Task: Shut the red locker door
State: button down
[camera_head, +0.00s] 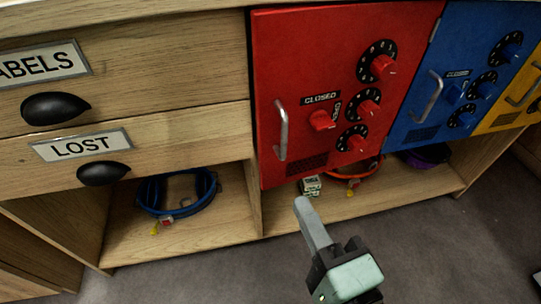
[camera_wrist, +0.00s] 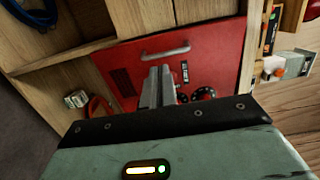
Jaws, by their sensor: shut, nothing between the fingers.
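The red locker door (camera_head: 335,60) is in the middle of the head view, with a pale bar handle (camera_head: 281,130) near its left edge. Its red latch knob (camera_head: 322,120) sits beside labels reading CLOSED and OPEN. The door looks nearly flush with the cabinet, but I cannot tell if a small gap remains. My gripper (camera_head: 302,203) is shut and empty, just below the door's lower edge in the picture. In the wrist view, my fingertips (camera_wrist: 158,80) overlap the door (camera_wrist: 120,65), just below the handle (camera_wrist: 166,52). I cannot tell if they touch it.
The blue locker door (camera_head: 445,75) and yellow door (camera_head: 510,95) are to the right. Wooden drawers with black pulls (camera_head: 55,107) stand left. The open shelf below holds a blue ring-shaped item (camera_head: 178,195), an orange one (camera_head: 362,172) and a small box (camera_head: 310,186). The grey floor in front is clear.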

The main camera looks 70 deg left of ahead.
aim_at(264, 132)
jog(key=a+b, duration=0.1)
jog(key=a, duration=0.6)
jog(key=a+b, duration=0.2)
jog(key=a, duration=0.5)
jog(key=shift+w, duration=0.2)
